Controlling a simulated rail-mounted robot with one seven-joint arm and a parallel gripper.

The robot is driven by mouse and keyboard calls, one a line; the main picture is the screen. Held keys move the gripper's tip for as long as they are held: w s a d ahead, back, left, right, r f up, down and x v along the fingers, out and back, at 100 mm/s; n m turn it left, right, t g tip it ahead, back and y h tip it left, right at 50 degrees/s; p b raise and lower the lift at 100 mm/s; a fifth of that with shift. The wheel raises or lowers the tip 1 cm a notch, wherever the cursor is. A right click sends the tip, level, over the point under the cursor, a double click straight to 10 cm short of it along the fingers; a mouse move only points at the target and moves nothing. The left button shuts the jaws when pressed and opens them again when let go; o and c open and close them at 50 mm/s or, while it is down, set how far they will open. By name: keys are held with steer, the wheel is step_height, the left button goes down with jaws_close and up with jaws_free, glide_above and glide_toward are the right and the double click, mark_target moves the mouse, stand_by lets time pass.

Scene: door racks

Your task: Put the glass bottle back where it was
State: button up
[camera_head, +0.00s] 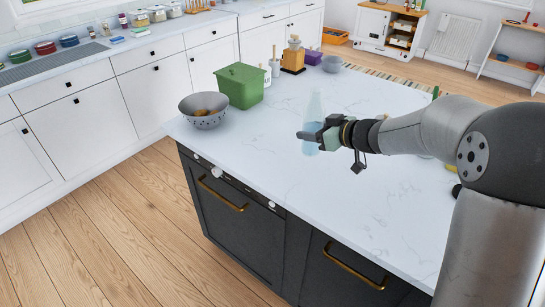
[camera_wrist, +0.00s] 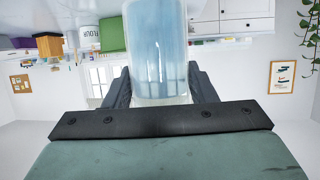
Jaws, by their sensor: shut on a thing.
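The glass bottle (camera_head: 314,104) is pale blue and see-through. It stands upright between the fingers of my gripper (camera_head: 312,136), over the white marble top of the island (camera_head: 345,195). In the wrist view the bottle (camera_wrist: 156,45) fills the upper middle, with a dark finger of my gripper (camera_wrist: 156,88) on each side of it. My gripper is shut on the bottle. I cannot tell whether the bottle's base touches the island top.
A grey colander (camera_head: 203,120) and a green bin (camera_head: 240,86) stand at the island's far left. A wooden block (camera_head: 293,58), a purple container (camera_head: 313,57) and a grey bowl (camera_head: 331,64) stand at the back. The island's front middle is clear.

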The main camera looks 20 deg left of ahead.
steer(key=w+a+f+n+g+p, duration=0.15)
steer(key=w+a, duration=0.35)
steer(key=a, duration=0.6)
steer(key=shift+y, duration=0.3)
steer(key=shift+w+a+f+p, duration=0.1)
steer(key=shift+w+a+f, duration=0.55)
steer(key=shift+f, duration=1)
steer(key=shift+w+a+f+p, duration=0.15)
steer(key=shift+w+a+f, duration=0.45)
steer(key=shift+f, duration=1.05)
steer(key=shift+w+a+f+p, duration=0.1)
steer(key=shift+w+a+f, duration=0.55)
steer(key=shift+f, duration=1)
steer(key=shift+f, duration=0.15)
steer(key=o, duration=1.3)
steer(key=shift+o, duration=0.2)
steer(key=shift+d+r, duration=0.2)
steer(key=shift+d, duration=0.05)
steer(key=b+v, duration=0.2)
steer(key=v, duration=0.9)
steer(key=shift+d, duration=0.25)
